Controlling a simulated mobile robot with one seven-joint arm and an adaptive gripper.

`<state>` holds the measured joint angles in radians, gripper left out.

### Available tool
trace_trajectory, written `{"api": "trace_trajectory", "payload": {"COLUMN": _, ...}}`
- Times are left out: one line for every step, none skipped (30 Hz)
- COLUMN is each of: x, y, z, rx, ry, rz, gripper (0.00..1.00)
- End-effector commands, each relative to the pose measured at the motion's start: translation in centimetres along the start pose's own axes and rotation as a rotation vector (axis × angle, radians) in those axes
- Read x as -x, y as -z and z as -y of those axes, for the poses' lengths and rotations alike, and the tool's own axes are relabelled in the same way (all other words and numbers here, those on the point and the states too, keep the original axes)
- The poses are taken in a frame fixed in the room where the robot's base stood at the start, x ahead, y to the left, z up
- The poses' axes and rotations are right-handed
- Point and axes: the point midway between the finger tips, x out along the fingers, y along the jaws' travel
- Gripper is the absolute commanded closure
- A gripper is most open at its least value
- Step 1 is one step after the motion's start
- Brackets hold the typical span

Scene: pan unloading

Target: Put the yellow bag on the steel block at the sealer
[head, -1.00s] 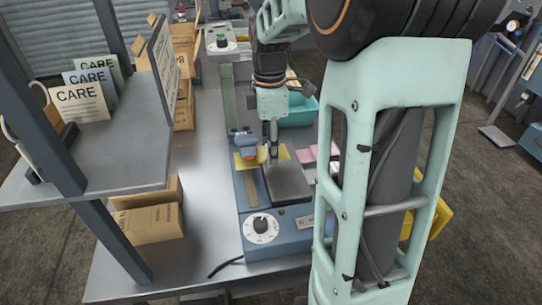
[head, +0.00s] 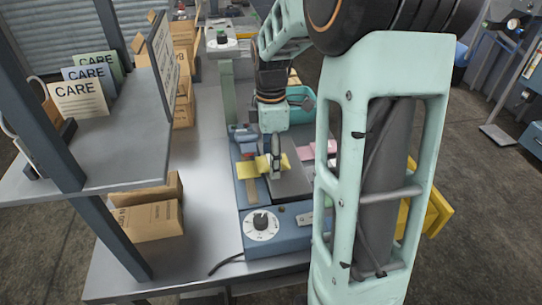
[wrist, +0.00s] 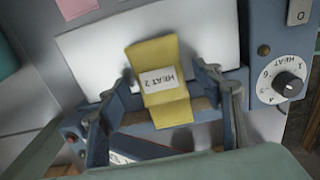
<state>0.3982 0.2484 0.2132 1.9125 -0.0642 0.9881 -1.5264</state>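The yellow bag (head: 250,171) lies across the sealer (head: 285,230), reaching over its left side to the far-left part of the steel block (head: 290,186). In the wrist view the bag (wrist: 176,109), with a white "HEAT 2" label, overlaps the edge of the pale steel block (wrist: 95,55). I cannot tell whether it rests flat. My gripper (head: 272,160) is low over the bag. In the wrist view my gripper (wrist: 164,72) is open, one finger on each side of the bag, with a gap at the right finger. The left fingertip is very close to the bag's edge.
A dial (head: 262,222) is on the sealer's front. Pink bags (head: 322,150) lie right of the block, and a teal bin (head: 300,98) stands behind. Cardboard boxes (head: 155,222) and a shelf with CARE cards (head: 79,100) are at left. The bench between is clear.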

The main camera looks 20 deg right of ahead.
Motion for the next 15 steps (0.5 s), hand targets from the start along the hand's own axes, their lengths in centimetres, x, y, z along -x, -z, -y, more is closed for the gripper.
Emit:
{"api": "trace_trajectory", "payload": {"x": 0.0, "y": 0.0, "z": 0.0, "rx": 0.000, "ry": 0.000, "rz": 0.000, "gripper": 0.40}}
{"api": "trace_trajectory", "payload": {"x": 0.0, "y": 0.0, "z": 0.0, "rx": 0.000, "ry": 0.000, "rz": 0.000, "gripper": 0.40}}
{"api": "trace_trajectory", "payload": {"x": 0.0, "y": 0.0, "z": 0.0, "rx": 0.000, "ry": 0.000, "rz": 0.000, "gripper": 0.40}}
{"api": "trace_trajectory", "payload": {"x": 0.0, "y": 0.0, "z": 0.0, "rx": 0.000, "ry": 0.000, "rz": 0.000, "gripper": 0.40}}
{"api": "trace_trajectory", "payload": {"x": 0.0, "y": 0.0, "z": 0.0, "rx": 0.000, "ry": -0.001, "rz": 0.000, "gripper": 0.40}}
{"api": "trace_trajectory", "payload": {"x": 0.1, "y": 0.0, "z": 0.0, "rx": 0.000, "ry": -0.001, "rz": 0.000, "gripper": 0.40}}
{"api": "trace_trajectory", "payload": {"x": 0.1, "y": 0.0, "z": 0.0, "rx": 0.000, "ry": -0.001, "rz": 0.000, "gripper": 0.40}}
{"api": "trace_trajectory", "payload": {"x": 0.3, "y": 0.0, "z": 0.0, "rx": 0.000, "ry": -0.001, "rz": 0.000, "gripper": 0.40}}
{"api": "trace_trajectory", "payload": {"x": 0.6, "y": 0.0, "z": 0.0, "rx": 0.000, "ry": -0.002, "rz": 0.000, "gripper": 0.40}}
{"api": "trace_trajectory", "payload": {"x": 0.9, "y": 0.0, "z": -0.1, "rx": 0.000, "ry": -0.003, "rz": 0.000, "gripper": 0.40}}
{"api": "trace_trajectory", "payload": {"x": 1.3, "y": 0.0, "z": -0.1, "rx": 0.000, "ry": -0.003, "rz": 0.000, "gripper": 0.40}}
{"api": "trace_trajectory", "payload": {"x": 1.8, "y": 0.0, "z": -0.1, "rx": -0.001, "ry": -0.005, "rz": 0.000, "gripper": 0.40}}
{"api": "trace_trajectory", "payload": {"x": 2.3, "y": 0.0, "z": -0.1, "rx": -0.001, "ry": -0.005, "rz": 0.001, "gripper": 0.40}}
{"api": "trace_trajectory", "payload": {"x": 2.9, "y": 0.0, "z": -0.2, "rx": -0.001, "ry": -0.007, "rz": 0.000, "gripper": 0.40}}
{"api": "trace_trajectory", "payload": {"x": 3.7, "y": 0.0, "z": -0.1, "rx": -0.001, "ry": -0.006, "rz": 0.000, "gripper": 0.40}}
